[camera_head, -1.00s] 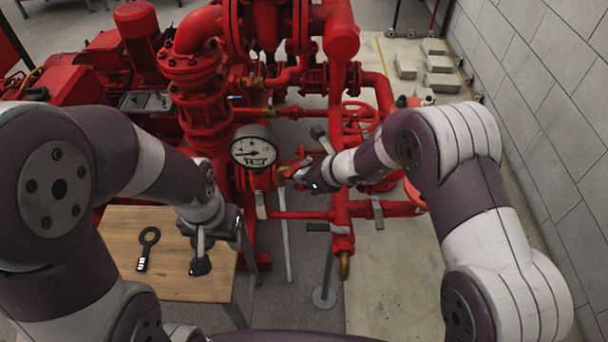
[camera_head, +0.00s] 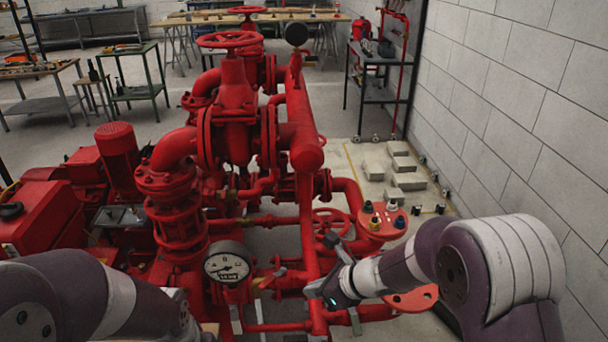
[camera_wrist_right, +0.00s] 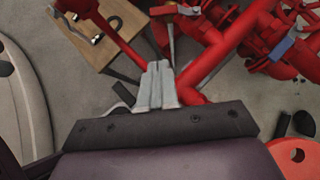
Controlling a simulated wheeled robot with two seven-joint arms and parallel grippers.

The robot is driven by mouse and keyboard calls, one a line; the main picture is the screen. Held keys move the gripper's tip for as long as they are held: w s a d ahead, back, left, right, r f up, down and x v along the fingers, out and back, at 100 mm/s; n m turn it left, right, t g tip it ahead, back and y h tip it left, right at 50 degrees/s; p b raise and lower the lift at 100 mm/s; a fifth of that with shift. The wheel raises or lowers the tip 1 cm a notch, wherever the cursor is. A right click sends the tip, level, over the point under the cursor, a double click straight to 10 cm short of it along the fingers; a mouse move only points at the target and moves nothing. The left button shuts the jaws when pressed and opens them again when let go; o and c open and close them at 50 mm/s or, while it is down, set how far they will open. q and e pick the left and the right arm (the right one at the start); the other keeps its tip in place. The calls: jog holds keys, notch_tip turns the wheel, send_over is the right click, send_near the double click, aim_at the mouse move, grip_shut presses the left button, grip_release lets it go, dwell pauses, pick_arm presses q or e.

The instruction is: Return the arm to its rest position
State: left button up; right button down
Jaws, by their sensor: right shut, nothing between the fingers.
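My right arm comes in from the right in the head view. Its gripper (camera_head: 318,288) is in front of the red pipework (camera_head: 305,215), to the right of the white pressure gauge (camera_head: 227,264). In the right wrist view the two grey fingers (camera_wrist_right: 157,82) are together with nothing between them. They point toward red pipes; I cannot tell whether they touch any. Part of my left arm shows at the lower left of the head view, but its gripper is outside the frame.
A round red flange (camera_head: 385,222) with small knobs stands just beyond my right wrist. Grey blocks (camera_head: 410,181) lie on the floor, near the block wall (camera_head: 500,110) at right.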

jog(key=s+f+n, duration=0.1)
jog(key=n, duration=0.1)
jog(key=s+d+n+g+h, duration=0.1)
jog(key=s+n, duration=0.1)
jog(key=s+d+f+n+g, duration=0.1)
jog(key=s+n, duration=0.1)
jog(key=shift+f+n, duration=0.3)
pick_arm(q)
notch_tip(320, 180, up, 5)
jog(key=p, duration=0.4)
jog(key=shift+f+p, duration=0.15)
jog(key=shift+p, duration=0.2)
pick_arm(e)
jog(key=s+d+r+n+h, duration=0.3)
jog(key=s+d+n, duration=0.3)
jog(key=n, duration=0.3)
jog(key=s+d+r+n+g+h, duration=0.1)
jog(key=s+d+r+n+h, duration=0.2)
jog(key=s+d+n, duration=0.3)
jog(key=d+r+n, duration=0.1)
jog(key=n, duration=0.2)
jog(key=shift+s+d+r+g+h, duration=0.2)
jog(key=shift+d+g+h, duration=0.1)
jog(key=shift+d, duration=0.05)
pick_arm(q)
jog(key=shift+s, duration=0.1)
jog(key=shift+o, duration=0.3)
dwell(1.3)
